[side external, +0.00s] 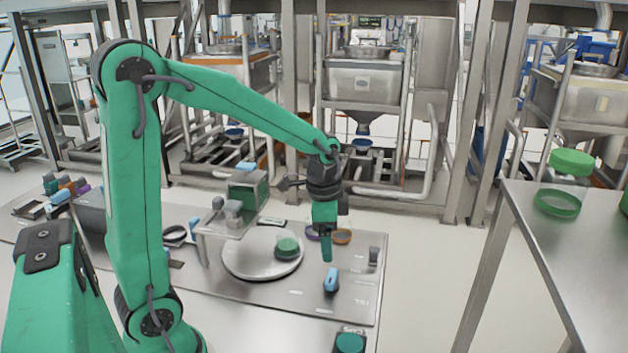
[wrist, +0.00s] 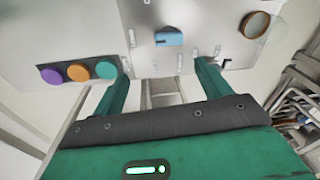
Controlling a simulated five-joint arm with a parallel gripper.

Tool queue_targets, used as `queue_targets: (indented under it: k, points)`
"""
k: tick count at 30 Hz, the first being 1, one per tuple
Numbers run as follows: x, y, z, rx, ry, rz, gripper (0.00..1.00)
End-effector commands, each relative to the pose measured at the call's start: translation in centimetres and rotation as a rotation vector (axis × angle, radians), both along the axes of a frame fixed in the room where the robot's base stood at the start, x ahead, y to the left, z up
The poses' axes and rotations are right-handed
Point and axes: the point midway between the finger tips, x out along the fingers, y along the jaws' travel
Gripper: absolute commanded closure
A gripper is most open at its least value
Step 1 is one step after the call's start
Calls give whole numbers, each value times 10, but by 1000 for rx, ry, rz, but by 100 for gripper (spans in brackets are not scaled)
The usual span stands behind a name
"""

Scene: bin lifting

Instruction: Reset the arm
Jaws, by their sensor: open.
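My gripper (side external: 326,252) hangs from the end of my green arm, pointing down above the metal work plate (side external: 310,300). In the wrist view my two green fingers (wrist: 162,72) stand wide apart with nothing between them. In the side view the fingers overlap, so the gap does not show there. A small blue block (side external: 331,280) lies on the plate below and near the fingertips; it also shows in the wrist view (wrist: 168,38), beyond the fingers. My gripper appears clear of the plate.
A round disc (side external: 242,262) bearing a green piece (side external: 287,246) lies left of my gripper. Purple (wrist: 50,74), orange (wrist: 78,72) and teal (wrist: 106,68) round pieces show in the wrist view.

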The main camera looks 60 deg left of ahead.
Motion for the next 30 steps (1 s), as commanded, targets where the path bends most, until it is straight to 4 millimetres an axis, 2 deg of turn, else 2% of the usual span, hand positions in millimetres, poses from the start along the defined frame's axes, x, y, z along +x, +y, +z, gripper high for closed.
queue_targets:
  k: [6, 15, 24, 30]
  points:
    - [-26, -14, 34, -12, -86, 123, 24]
    - [-66, -30, 67, -53, -199, 292, 24]
    - [-107, -44, 86, -121, -303, 457, 24]
    - [-128, -49, 91, -170, -357, 546, 24]
